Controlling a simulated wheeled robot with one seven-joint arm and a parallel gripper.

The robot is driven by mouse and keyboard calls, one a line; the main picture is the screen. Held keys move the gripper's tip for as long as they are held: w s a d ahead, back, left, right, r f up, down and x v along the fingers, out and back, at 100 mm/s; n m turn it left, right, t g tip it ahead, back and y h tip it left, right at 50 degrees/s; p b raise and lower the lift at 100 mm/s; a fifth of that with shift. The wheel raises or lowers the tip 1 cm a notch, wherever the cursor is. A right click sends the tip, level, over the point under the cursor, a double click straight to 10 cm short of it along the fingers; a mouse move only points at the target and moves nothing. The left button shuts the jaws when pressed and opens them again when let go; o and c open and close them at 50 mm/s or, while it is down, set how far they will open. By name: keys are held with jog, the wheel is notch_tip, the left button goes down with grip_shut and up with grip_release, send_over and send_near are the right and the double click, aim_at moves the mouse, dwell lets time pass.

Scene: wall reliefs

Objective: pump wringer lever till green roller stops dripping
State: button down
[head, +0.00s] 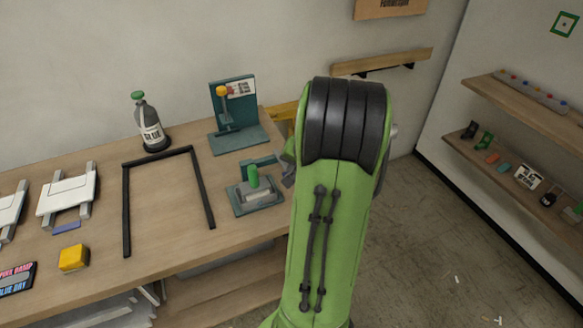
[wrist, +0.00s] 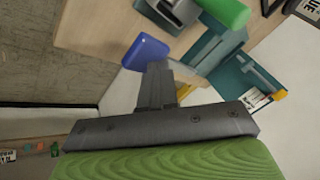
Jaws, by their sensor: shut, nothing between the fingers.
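The wringer (head: 256,198) stands near the right end of the bench on a teal base, with a green upright cylinder (head: 253,177), seemingly the green roller, on it. The green cylinder also shows at the top of the wrist view (wrist: 225,11). I cannot make out any drips. My gripper (wrist: 156,70) is shut and empty, its fingertips overlapping the edge of a blue block-like part (wrist: 147,52) in the wrist view. I cannot tell whether they touch, or whether that part is the lever. In the head view my green arm hides most of the gripper, just right of the wringer.
Behind the wringer stands a teal stand (head: 233,115) with a yellow-orange knob. A glue bottle (head: 149,125), a black open frame (head: 127,210) and a yellow block (head: 73,258) are on the bench (head: 165,215). Wall shelves (head: 525,105) hang at right above open floor.

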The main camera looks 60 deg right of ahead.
jog(key=shift+s+a+f+b, duration=0.1)
jog(key=shift+s+f+b, duration=0.05)
jog(key=shift+f+b, duration=0.4)
jog(key=shift+s+a+f+b, duration=0.1)
jog(key=shift+f+b, duration=0.35)
jog(key=shift+f, duration=0.05)
dwell(0.8)
dwell(0.5)
jog(key=shift+w+d+r+p, duration=0.15)
jog(key=shift+w+r+p, duration=0.05)
jog(key=shift+r+p, duration=0.7)
jog(key=shift+w+d+r+p, duration=0.15)
jog(key=shift+w+r+p, duration=0.1)
jog(key=shift+r+p, duration=0.6)
jog(key=shift+w+d+r+p, duration=0.2)
jog(key=shift+r+p, duration=0.55)
jog(key=shift+r, duration=0.3)
jog(key=shift+r, duration=0.1)
jog(key=r+p, duration=0.3)
jog(key=w+r+p, duration=0.1)
jog(key=shift+d+r, duration=0.3)
jog(key=shift+r, duration=0.05)
